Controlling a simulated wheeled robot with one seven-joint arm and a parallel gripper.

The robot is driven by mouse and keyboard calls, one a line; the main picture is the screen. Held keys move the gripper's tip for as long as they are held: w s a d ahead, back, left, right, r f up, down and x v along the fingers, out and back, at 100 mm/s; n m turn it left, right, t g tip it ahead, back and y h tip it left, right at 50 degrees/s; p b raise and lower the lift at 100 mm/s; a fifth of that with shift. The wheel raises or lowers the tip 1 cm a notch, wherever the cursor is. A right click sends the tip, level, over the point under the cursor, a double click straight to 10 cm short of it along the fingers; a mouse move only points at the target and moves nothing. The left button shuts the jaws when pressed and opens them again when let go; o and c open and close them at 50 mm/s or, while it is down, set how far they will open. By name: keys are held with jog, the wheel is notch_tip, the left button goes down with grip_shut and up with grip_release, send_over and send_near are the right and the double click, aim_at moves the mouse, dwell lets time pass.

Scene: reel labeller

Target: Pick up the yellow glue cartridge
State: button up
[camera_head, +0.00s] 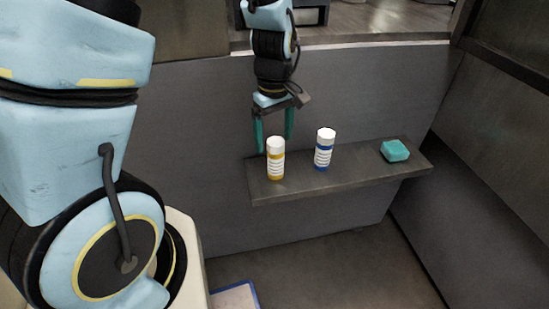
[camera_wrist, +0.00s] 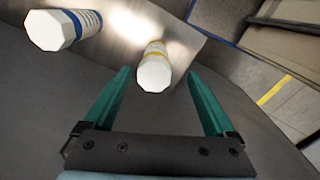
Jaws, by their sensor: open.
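The yellow glue cartridge (camera_head: 275,159) stands upright near the left end of the shelf, with a white cap and a white label over yellow. My gripper (camera_head: 273,143) is open, its two green fingers pointing down just behind and above the cartridge. In the wrist view, the yellow cartridge (camera_wrist: 154,68) shows cap-first, ahead of and between the fingertips of my gripper (camera_wrist: 158,72). Nothing is held. Most of the yellow cartridge's body is hidden behind its cap in the wrist view.
A blue-banded cartridge (camera_head: 324,149) stands to the right; it also shows in the wrist view (camera_wrist: 62,29). A teal block (camera_head: 395,151) lies near the right end of the narrow grey shelf (camera_head: 350,178). A panel rises behind the shelf. A blue-rimmed tray (camera_head: 236,295) lies below.

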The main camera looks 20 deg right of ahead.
aim_at(276, 155)
jog(key=shift+w+d+f+p, duration=0.15)
jog(key=shift+f, duration=1.55)
jog(key=shift+w+d+f+p, duration=0.1)
jog(key=shift+d+f+p, duration=0.05)
jog(key=shift+f, duration=1.5)
grip_shut()
